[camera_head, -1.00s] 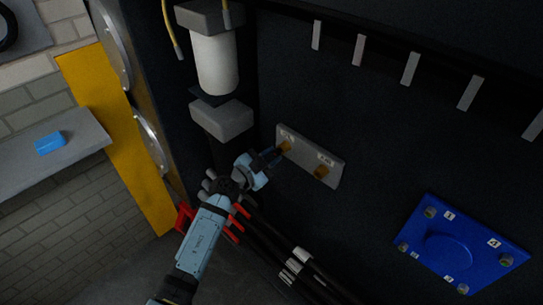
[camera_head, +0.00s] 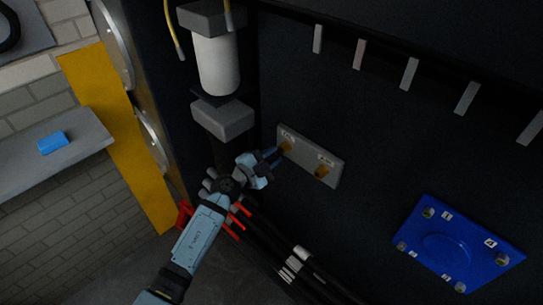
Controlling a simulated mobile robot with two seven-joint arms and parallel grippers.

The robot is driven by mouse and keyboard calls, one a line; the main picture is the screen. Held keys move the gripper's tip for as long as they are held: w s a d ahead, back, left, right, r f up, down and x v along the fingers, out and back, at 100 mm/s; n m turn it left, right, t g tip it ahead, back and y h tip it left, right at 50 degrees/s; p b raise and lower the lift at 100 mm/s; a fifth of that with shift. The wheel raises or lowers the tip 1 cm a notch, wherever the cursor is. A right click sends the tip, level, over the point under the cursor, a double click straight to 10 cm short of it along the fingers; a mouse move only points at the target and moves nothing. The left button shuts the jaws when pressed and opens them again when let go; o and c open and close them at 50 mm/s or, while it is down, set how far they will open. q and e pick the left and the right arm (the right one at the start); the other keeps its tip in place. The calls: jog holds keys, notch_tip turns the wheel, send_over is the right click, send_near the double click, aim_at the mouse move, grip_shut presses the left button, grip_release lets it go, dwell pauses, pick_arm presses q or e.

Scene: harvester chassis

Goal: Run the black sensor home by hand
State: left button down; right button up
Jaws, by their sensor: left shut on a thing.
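A grey plate (camera_head: 308,157) on the dark chassis wall carries two brass-coloured fittings, each under a small white label. My left gripper (camera_head: 277,152) reaches in from the lower left, with its fingertips at the left fitting (camera_head: 286,147). It is shut on a small piece there, which I take for the black sensor; the fingers and the dark wall hide most of it. The right fitting (camera_head: 321,172) stands clear of the gripper. My right gripper is not in view.
A white cylinder filter (camera_head: 217,64) and its grey block stand left of the plate. Black hoses with red parts (camera_head: 238,218) run below the gripper. A blue cover (camera_head: 458,242) is at lower right. A blue block (camera_head: 52,142) lies on a grey shelf.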

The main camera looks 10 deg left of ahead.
pick_arm(q)
jog(key=m, duration=0.7)
jog(key=shift+r+m, duration=0.1)
jog(key=shift+m, duration=0.3)
jog(key=m, duration=0.6)
jog(key=shift+d+r, duration=0.1)
jog(key=shift+r, duration=0.05)
jog(key=c, duration=0.9)
grip_release()
jog(key=shift+w, duration=0.15)
jog(key=shift+c, duration=1.1)
jog(key=shift+v, duration=1.2)
